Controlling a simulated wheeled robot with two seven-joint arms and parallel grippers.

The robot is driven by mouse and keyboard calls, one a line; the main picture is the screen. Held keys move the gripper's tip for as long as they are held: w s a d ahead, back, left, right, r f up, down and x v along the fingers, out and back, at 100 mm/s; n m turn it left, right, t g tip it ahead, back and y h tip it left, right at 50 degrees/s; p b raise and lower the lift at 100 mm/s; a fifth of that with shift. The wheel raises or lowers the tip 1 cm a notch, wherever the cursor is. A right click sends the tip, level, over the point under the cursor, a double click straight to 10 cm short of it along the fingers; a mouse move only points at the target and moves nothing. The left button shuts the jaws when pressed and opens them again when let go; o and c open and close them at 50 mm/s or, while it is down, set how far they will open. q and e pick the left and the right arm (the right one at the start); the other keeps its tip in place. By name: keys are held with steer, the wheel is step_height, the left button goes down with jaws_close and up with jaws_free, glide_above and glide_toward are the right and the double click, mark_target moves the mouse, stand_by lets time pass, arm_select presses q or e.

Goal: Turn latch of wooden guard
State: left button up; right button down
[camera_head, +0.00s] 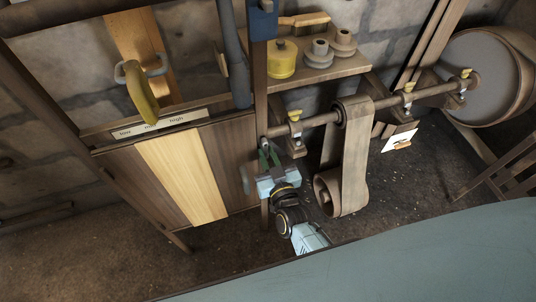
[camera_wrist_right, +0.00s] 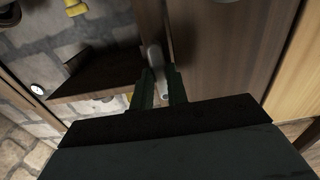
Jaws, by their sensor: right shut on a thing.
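The wooden guard (camera_head: 181,178) stands at left in the head view, made of dark planks with one pale plank in the middle. It also shows at right in the wrist view (camera_wrist_right: 222,50). The latch (camera_wrist_right: 154,54) is a small grey metal piece at the guard's edge by the post. My right gripper (camera_head: 266,158) is at the guard's right edge. In the wrist view its two dark green fingers (camera_wrist_right: 161,88) are shut on the latch, whose upper end sticks out beyond the fingertips. The fingers hide part of the latch. My left gripper is not in view.
A yellow-handled lever (camera_head: 140,93) stands above the guard, over a scale strip (camera_head: 158,124). A shaft (camera_head: 381,106) with a wide belt (camera_head: 355,155) runs to the right. A shelf (camera_head: 320,72) holds a yellow can (camera_head: 282,60) and spools. A blue-grey surface (camera_head: 400,255) fills the lower right.

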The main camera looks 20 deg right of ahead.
stand_by(0.4)
steer(key=c, duration=1.4)
jaws_free()
steer(key=shift+s, duration=0.1)
steer(key=s, duration=0.8)
steer(key=s+p, duration=0.1)
steer(key=s, duration=0.4)
steer(key=shift+s+d, duration=0.1)
steer(key=shift+d, duration=0.15)
